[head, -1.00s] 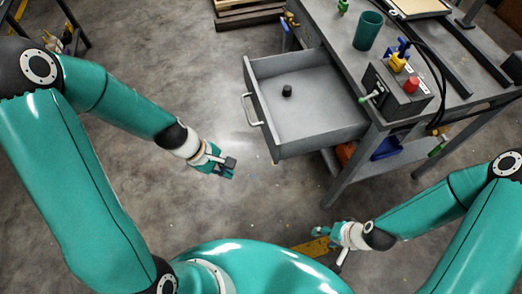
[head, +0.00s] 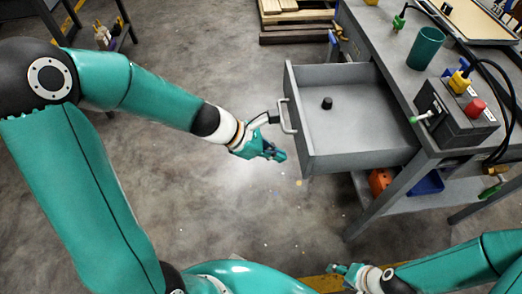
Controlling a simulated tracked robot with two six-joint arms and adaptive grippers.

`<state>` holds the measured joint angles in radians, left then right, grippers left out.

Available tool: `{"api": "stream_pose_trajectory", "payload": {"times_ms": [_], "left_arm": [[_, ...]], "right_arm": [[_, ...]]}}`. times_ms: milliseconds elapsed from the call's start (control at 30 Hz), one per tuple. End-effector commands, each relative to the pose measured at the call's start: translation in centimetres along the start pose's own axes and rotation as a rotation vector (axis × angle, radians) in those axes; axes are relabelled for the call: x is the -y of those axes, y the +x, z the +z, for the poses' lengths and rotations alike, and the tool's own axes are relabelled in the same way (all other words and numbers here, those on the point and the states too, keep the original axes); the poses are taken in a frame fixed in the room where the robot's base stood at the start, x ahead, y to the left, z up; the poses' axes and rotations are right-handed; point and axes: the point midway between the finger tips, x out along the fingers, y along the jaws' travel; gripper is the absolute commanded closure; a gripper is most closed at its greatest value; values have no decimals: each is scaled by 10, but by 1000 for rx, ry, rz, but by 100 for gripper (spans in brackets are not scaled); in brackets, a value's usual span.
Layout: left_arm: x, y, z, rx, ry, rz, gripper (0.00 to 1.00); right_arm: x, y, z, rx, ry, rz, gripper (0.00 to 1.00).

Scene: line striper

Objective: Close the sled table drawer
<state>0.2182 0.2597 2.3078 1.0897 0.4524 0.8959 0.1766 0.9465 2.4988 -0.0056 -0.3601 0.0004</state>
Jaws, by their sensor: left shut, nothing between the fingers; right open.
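The sled table drawer (head: 350,155) is a grey metal tray, pulled well out from the table (head: 390,35). A small black knob-like object (head: 327,103) sits inside it. Its light bar handle (head: 287,116) is on the drawer's left front face. My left gripper (head: 276,152) is shut and empty, just left of the drawer front and slightly below the handle. Whether it touches the drawer is hard to tell. My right gripper (head: 342,270) is open at the bottom edge, below the table and away from the drawer; its fingers are small in view.
On the table stand a green cup (head: 426,48) and a dark control box (head: 458,115) with a red button and cables. Orange and blue bins (head: 428,183) sit on the shelf below. Wooden pallets (head: 297,20) lie behind.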

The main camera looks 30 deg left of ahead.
Motion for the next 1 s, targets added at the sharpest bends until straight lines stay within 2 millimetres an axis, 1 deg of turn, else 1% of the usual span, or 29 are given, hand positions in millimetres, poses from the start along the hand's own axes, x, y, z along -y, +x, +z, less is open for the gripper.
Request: {"api": "stream_pose_trajectory", "payload": {"times_ms": [33,100,300,833,1000], "left_arm": [[1,10,3,0,4,-2,100],[1,16,13,0,5,-3,100],[0,29,26,0,2,-1,100],[-1,31,29,-1,-1,3,100],[-3,35,32,-1,-11,15,100]], "right_arm": [[-1,4,0,0,0,0,43],[-1,2,0,0,0,0,43],[-1,2,0,0,0,0,43],[-1,3,0,0,0,0,43],[-2,4,0,0,0,0,43]]}}
